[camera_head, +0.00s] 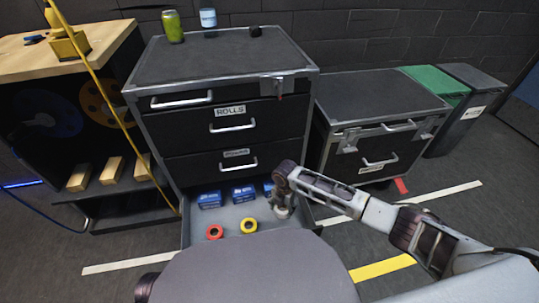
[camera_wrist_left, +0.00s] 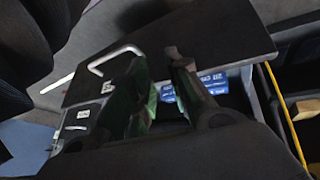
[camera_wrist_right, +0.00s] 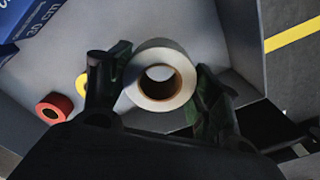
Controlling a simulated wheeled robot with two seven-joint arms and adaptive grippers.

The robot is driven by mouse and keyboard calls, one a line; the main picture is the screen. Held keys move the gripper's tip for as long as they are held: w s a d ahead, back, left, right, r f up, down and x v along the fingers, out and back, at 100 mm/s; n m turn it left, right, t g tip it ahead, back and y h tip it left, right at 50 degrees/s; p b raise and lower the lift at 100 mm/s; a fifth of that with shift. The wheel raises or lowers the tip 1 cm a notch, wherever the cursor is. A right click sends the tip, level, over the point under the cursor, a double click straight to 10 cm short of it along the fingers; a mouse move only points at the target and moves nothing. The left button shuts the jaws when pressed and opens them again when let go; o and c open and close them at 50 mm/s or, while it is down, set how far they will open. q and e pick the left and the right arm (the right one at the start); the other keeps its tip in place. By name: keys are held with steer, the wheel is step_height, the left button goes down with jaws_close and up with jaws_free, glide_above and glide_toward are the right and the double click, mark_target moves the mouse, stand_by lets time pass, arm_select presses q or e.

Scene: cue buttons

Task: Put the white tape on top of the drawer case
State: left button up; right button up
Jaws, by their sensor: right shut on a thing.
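The white tape (camera_wrist_right: 160,50) is a thick roll with a brown core, seen in the right wrist view. My right gripper (camera_wrist_right: 163,62) has a finger on each side of it and is shut on it. In the head view the right gripper (camera_head: 281,190) is low inside the open bottom drawer, largely hiding the white tape (camera_head: 283,212). The drawer case (camera_head: 225,65) is black with a grey flat top and a ROLLS label. My left gripper (camera_wrist_left: 155,58) shows in the left wrist view, open and empty, its fingers apart.
The drawer (camera_head: 205,262) also holds red tape (camera_head: 214,231), yellow tape (camera_head: 249,226) and blue boxes (camera_head: 243,194). A green can (camera_head: 172,26), a white-and-blue container (camera_head: 208,18) and a small black item (camera_head: 255,31) stand along the case top's back edge. Its front is clear.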

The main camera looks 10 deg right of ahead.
steer(key=shift+m, duration=0.3)
